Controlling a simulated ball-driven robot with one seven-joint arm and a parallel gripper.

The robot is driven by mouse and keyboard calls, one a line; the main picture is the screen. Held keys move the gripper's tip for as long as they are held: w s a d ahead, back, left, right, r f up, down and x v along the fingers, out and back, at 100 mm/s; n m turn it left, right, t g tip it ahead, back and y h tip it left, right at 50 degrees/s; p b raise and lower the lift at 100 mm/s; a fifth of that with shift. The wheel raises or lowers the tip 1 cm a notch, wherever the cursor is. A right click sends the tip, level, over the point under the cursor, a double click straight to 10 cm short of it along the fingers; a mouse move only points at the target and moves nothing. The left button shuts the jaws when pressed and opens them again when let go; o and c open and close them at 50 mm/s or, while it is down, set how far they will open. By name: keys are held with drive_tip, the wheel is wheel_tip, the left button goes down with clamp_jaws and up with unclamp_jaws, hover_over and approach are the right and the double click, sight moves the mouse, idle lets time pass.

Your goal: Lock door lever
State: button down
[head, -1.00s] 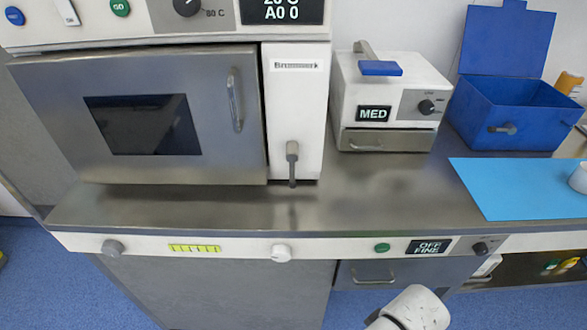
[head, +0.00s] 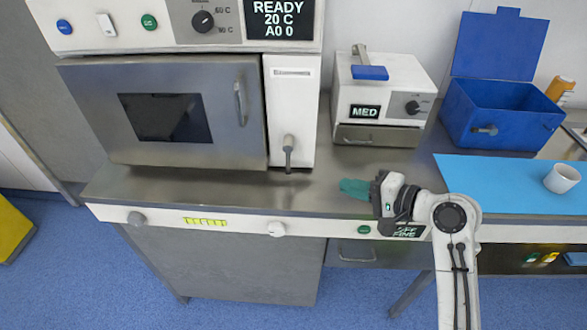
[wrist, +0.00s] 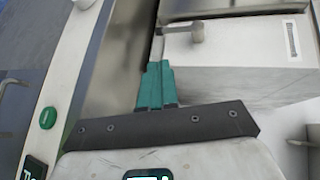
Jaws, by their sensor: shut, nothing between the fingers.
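The door lever (head: 288,152) is a grey handle on the white panel right of the steel door, and it hangs straight down. It also shows near the top in the wrist view (wrist: 196,32). The steel door (head: 160,115) with a dark window looks closed or nearly so; I cannot tell exactly. My gripper (head: 350,187) has green fingers, shut and empty, over the counter to the right of and below the lever. In the wrist view the shut fingers (wrist: 156,80) point toward the lever, apart from it.
A white box marked MED (head: 378,98) stands right of the lever. A blue open bin (head: 500,115) and a blue mat (head: 500,180) with a white cup (head: 562,178) lie farther right. The steel counter (head: 220,190) is clear before the door. Knobs line its front edge.

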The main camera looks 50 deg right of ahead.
sight(290, 167)
idle(0.3)
drive_tip(key=x, duration=0.4)
drive_tip(key=p+x, duration=0.1)
drive_tip(key=x, duration=0.4)
drive_tip(key=r+p+x, duration=0.1)
drive_tip(key=x, duration=0.4)
drive_tip(key=shift+w+r, duration=0.15)
